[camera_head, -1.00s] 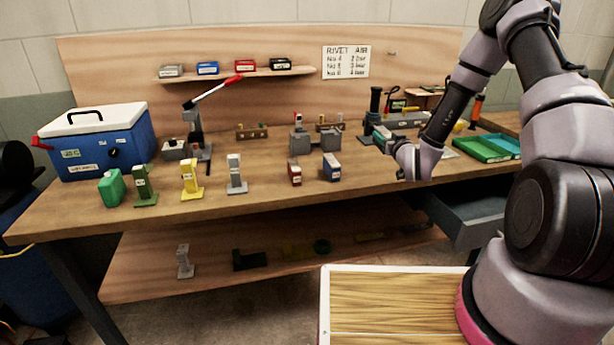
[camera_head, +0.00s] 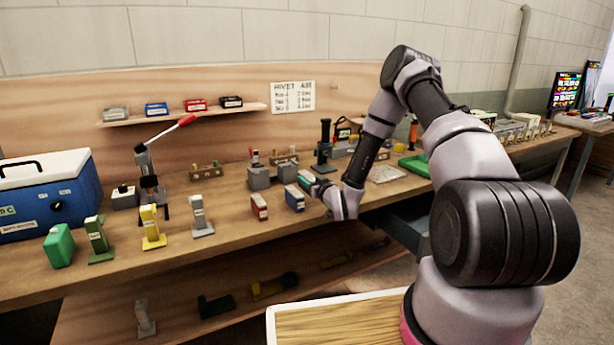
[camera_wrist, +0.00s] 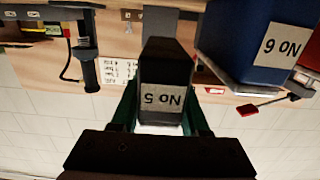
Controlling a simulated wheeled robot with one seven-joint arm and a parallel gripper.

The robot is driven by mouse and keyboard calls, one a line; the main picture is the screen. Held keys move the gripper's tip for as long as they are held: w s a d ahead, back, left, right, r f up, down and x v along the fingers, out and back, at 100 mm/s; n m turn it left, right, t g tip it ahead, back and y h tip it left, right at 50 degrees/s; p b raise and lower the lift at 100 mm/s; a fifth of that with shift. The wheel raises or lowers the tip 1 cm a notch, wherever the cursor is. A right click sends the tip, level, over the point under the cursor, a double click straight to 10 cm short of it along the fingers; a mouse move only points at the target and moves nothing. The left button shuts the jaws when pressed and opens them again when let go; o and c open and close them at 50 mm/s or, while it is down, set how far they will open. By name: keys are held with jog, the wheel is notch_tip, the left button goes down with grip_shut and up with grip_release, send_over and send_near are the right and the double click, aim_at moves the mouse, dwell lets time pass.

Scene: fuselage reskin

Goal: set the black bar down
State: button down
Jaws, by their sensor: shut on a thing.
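The black bar (camera_wrist: 166,65) with a white "No 5" label is held between the green fingers of my gripper (camera_wrist: 160,118) in the wrist view, where the picture is upside down. In the head view my gripper (camera_head: 308,181) is over the bench, close to a blue block (camera_head: 295,198) near the front edge. The bar cannot be made out clearly in the head view. In the wrist view a large blue block (camera_wrist: 240,40) labelled "No 6" appears beside the bar, with a visible gap near its label.
The workbench (camera_head: 240,222) has a red block (camera_head: 259,206), grey blocks (camera_head: 259,177) and a black upright tool (camera_head: 324,145) near my gripper. Yellow (camera_head: 152,228) and grey (camera_head: 200,217) stands are farther left. Some bench surface between the grey stand and red block is clear.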

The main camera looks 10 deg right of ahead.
jog(key=shift+f, duration=1.9)
jog(key=shift+f, duration=0.15)
jog(key=c, duration=0.7)
grip_release()
jog(key=shift+f, duration=0.1)
